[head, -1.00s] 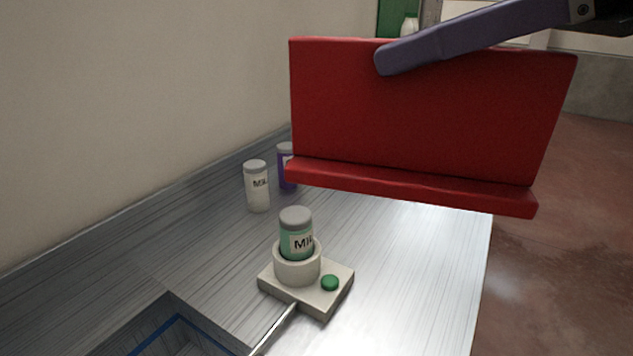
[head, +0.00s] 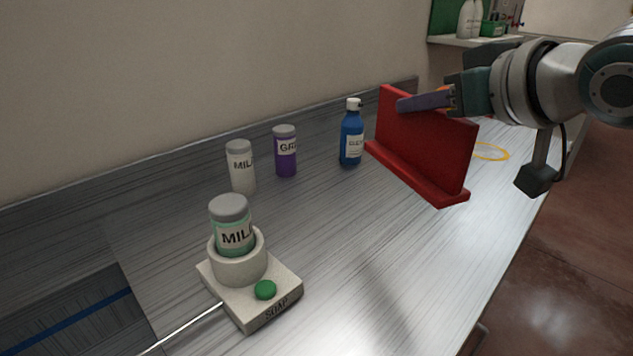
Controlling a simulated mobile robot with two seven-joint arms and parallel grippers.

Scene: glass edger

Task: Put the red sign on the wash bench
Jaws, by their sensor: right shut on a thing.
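The red sign (head: 422,146) is an upright panel with a foot ledge along its lower edge. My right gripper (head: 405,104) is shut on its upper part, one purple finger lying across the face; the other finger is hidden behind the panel. The sign is over the right part of the wash bench (head: 330,230), a brushed metal top; I cannot tell whether its foot touches the bench. My left gripper is not in view.
A blue bottle (head: 351,138) stands just left of the sign. A purple jar (head: 285,152), a white jar (head: 240,166) and a soap dispenser (head: 255,283) holding a green jar (head: 232,226) stand further left. A yellow ring (head: 490,151) lies behind the sign. The bench front middle is clear.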

